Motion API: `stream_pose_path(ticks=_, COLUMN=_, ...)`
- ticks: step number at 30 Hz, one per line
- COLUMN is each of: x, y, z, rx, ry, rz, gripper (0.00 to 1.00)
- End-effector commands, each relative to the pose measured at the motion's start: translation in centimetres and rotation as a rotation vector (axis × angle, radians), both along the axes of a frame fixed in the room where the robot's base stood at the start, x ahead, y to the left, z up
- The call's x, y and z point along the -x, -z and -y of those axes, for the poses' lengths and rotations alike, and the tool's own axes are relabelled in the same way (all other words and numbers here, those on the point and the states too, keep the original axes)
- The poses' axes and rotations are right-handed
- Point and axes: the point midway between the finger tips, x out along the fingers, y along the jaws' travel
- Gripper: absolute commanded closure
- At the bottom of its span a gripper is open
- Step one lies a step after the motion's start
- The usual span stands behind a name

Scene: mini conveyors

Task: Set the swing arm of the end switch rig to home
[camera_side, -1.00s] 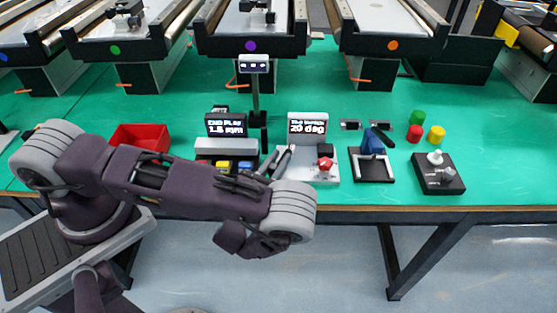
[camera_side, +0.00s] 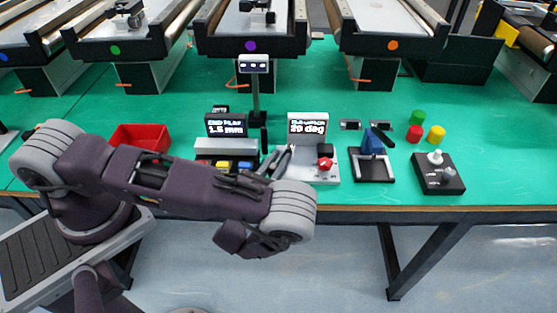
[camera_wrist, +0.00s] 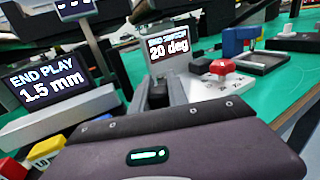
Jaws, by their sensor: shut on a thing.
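The end switch rig is a pale plate (camera_side: 329,173) with a screen (camera_side: 307,126) reading 20 deg. It carries a red knob (camera_side: 325,163) and a black block (camera_side: 325,150). My gripper (camera_side: 284,158) is at the rig's left edge, left of the red knob. In the wrist view my gripper (camera_wrist: 158,92) reaches toward the foot of the screen (camera_wrist: 168,50), with the red knob (camera_wrist: 222,67) to its right. Its jaws are shut on a slim part there, apparently the swing arm, which the fingers and wrist mostly hide.
The end play unit (camera_side: 226,143), its screen reading 1.5 mm, stands close on the left. A blue-handled fixture (camera_side: 372,143) and a black control box (camera_side: 438,174) stand to the right. A post with a small display (camera_side: 254,64) rises behind. A red bin (camera_side: 140,138) is farther left.

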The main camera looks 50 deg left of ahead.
Motion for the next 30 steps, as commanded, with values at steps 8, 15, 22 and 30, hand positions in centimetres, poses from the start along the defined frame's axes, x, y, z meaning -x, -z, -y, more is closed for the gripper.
stream_pose_path(ticks=8, x=0.1, y=0.0, z=0.0, rx=-0.001, ry=-0.001, rz=-0.001, gripper=1.0)
stream_pose_path(ticks=15, x=-0.4, y=-0.1, z=0.9, rx=0.007, ry=-0.104, rz=0.007, gripper=1.0)
stream_pose_path(ticks=22, x=-1.5, y=0.0, z=2.4, rx=0.007, ry=-0.363, rz=0.006, gripper=1.0)
stream_pose_path(ticks=30, x=-1.8, y=0.0, z=2.8, rx=0.003, ry=-0.437, rz=-0.001, gripper=1.0)
